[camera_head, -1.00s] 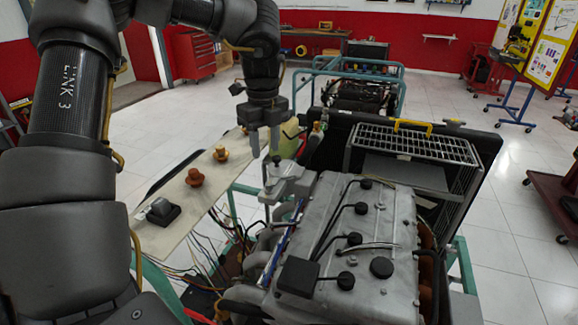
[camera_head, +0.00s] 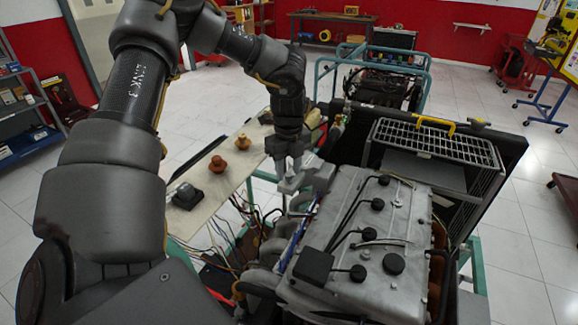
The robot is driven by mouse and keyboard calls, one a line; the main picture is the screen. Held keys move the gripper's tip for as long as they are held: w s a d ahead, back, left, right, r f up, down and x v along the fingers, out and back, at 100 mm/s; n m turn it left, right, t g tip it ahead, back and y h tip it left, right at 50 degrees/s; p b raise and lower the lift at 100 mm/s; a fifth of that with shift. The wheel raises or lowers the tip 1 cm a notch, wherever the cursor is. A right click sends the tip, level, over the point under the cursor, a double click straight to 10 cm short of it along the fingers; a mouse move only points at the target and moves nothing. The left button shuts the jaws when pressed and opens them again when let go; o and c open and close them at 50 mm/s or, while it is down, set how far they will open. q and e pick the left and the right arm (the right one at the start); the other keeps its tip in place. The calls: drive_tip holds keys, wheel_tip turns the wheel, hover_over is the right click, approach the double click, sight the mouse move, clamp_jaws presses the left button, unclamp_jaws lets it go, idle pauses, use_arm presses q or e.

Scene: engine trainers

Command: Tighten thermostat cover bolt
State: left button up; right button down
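The grey metal thermostat cover (camera_head: 312,178) sits at the front left end of the engine (camera_head: 365,225). My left gripper (camera_head: 289,169) points down right at this cover, at its left end. Its two fingers look apart, with a gap between them. The cover bolt is too small and too hidden by the fingers to make out, and I cannot tell whether the fingers touch it. My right gripper is not in view.
A pale board (camera_head: 215,210) with brown parts (camera_head: 217,164) and a black part (camera_head: 186,196) lies left of the engine. Loose wires hang below it. A dark radiator frame with a wire grille (camera_head: 436,142) stands right behind the engine. Open floor surrounds the stand.

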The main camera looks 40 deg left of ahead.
use_arm(q)
drive_tip(key=shift+f, duration=0.3)
